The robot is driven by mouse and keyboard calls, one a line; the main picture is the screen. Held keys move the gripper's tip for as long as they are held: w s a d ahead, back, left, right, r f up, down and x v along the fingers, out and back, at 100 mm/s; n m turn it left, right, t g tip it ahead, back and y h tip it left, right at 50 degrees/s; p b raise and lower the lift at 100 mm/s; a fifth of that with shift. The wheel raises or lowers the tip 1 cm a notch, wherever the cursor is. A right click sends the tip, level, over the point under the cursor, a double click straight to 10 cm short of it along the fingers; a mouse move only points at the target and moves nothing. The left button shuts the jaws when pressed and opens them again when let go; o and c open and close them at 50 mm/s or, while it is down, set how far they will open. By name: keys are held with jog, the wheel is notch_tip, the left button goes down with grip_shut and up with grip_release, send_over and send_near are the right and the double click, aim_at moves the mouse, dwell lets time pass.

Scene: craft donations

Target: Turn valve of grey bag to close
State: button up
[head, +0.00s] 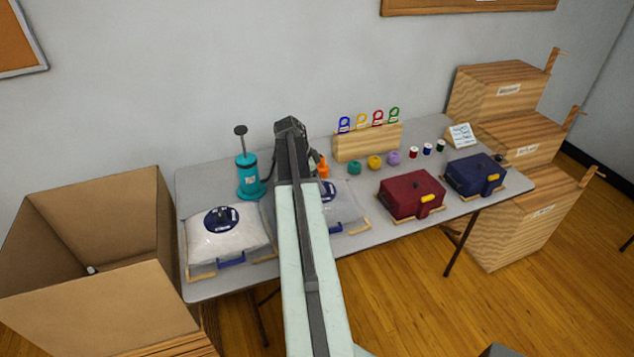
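A greyish clear bag (349,213) lies on the table in the head view, largely hidden behind my arm. Part of its dark blue round valve plate shows at the arm's right edge; the valve's knob is hidden, so its position cannot be told. Another clear bag (240,243) with white filling lies to the left, with a dark blue round valve in full view and a blue clip at its front edge. My raised arm crosses the middle of the view. My gripper is hidden behind it, so its contact with the bag cannot be told.
A teal pump (248,176) stands behind the left bag. A maroon case (408,196) and a navy case (475,176) sit to the right. Yarn balls, spools and a wooden tag rack (368,143) stand behind. A large open cardboard box (95,307) is left; wooden crates (535,222) are right.

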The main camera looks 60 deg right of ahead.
jog(key=p+v, duration=0.7)
jog(key=v, duration=0.1)
dwell(0.5)
